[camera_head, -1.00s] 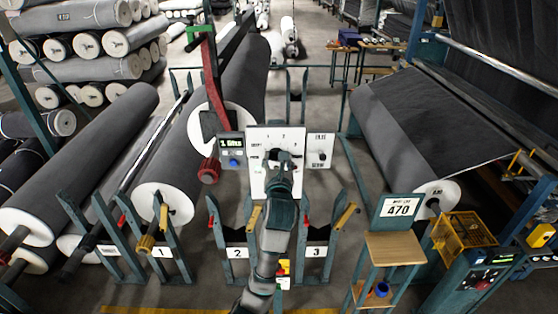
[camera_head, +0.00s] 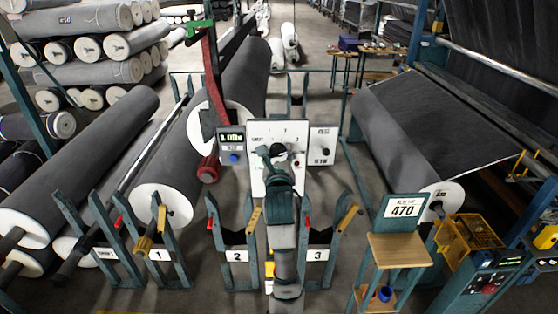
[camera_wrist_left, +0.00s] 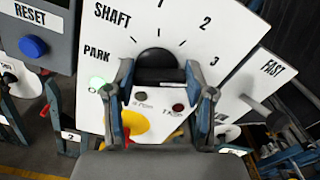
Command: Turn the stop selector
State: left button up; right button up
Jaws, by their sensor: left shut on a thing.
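The white selector panel (camera_head: 257,165) stands upright in the middle of the head view. In the left wrist view the panel (camera_wrist_left: 232,40) carries the labels SHAFT, PARK, 2 and 3 around a black round selector knob (camera_wrist_left: 157,62). My left gripper (camera_head: 278,155) is in front of the panel and covers much of the dial. In the left wrist view its two fingers (camera_wrist_left: 160,78) are on either side of the knob and shut on it. The knob's pointing direction is hard to tell. My right gripper is not in view.
A grey box with a display and blue RESET button (camera_wrist_left: 34,46) is left of the panel. A smaller panel marked FAST (camera_wrist_left: 272,68) is on the right. Blue stands and large grey rolls (camera_head: 232,85) surround the panel.

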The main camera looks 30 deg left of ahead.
pick_arm(q)
jog(key=shift+f+n+b, duration=0.2)
jog(key=shift+n+b, duration=0.3)
jog(key=shift+n, duration=0.2)
jog(key=o, duration=1.2)
jog(key=shift+w, duration=0.1)
jog(key=shift+c, duration=0.2)
jog(key=shift+w, duration=0.1)
jog(key=shift+s+d+r, duration=0.1)
jog(key=shift+s+d, duration=0.1)
jog(key=shift+s, duration=0.25)
jog(key=v, duration=1.1)
jog(key=shift+d, duration=0.2)
